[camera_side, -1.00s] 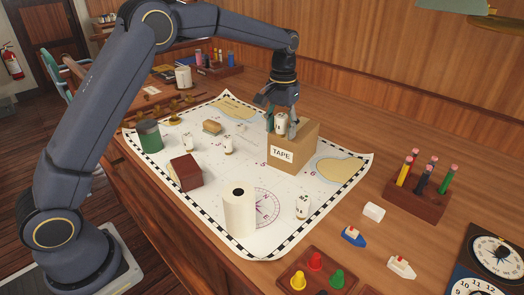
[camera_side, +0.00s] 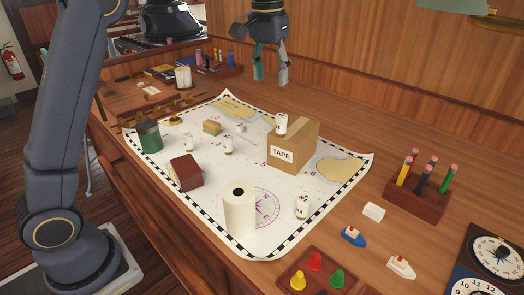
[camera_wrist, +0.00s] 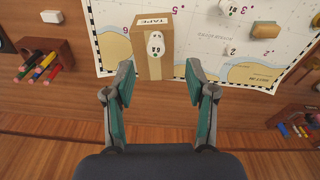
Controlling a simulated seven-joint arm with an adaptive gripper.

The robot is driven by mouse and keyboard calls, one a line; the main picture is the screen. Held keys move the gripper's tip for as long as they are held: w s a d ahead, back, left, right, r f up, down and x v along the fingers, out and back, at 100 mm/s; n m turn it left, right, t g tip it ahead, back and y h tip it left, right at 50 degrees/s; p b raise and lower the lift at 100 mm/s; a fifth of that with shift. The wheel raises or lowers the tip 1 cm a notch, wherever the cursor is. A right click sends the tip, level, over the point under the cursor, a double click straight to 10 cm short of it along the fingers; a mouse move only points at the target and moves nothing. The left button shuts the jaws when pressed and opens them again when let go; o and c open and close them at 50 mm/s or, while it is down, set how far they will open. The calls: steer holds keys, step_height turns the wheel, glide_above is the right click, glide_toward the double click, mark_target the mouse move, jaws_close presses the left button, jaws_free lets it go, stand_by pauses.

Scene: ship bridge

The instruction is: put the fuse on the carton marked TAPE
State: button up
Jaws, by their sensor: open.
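The carton marked TAPE (camera_side: 300,152) is a brown box standing on the chart. A small white fuse (camera_side: 281,124) with a dark top band stands upright on the carton's top, near its left edge. In the wrist view the fuse (camera_wrist: 155,45) shows its round marked end on top of the carton (camera_wrist: 143,68). My gripper (camera_side: 271,84) is open and empty, above and behind the carton, clear of the fuse. In the wrist view its two fingers (camera_wrist: 159,80) are spread wide with nothing between them.
Similar white fuses stand on the chart, one (camera_side: 302,207) at front right. A pen rack (camera_side: 416,198) stands to the right. Air around my gripper is clear.

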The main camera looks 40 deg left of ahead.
steer(key=s+r+t, duration=0.1)
steer(key=s+r, duration=0.2)
steer(key=s, duration=0.6)
steer(key=s+f+m+t, duration=0.1)
steer(key=s+f, duration=0.3)
steer(key=s, duration=0.5)
steer(key=s+a+f+t, duration=0.1)
steer(key=s+f+t, duration=0.1)
steer(key=s+f, duration=0.3)
steer(key=s, duration=0.4)
steer(key=shift+s+a+f+m+t, duration=0.15)
steer(key=shift+a+f+m+t, duration=0.15)
steer(key=shift+m, duration=0.1)
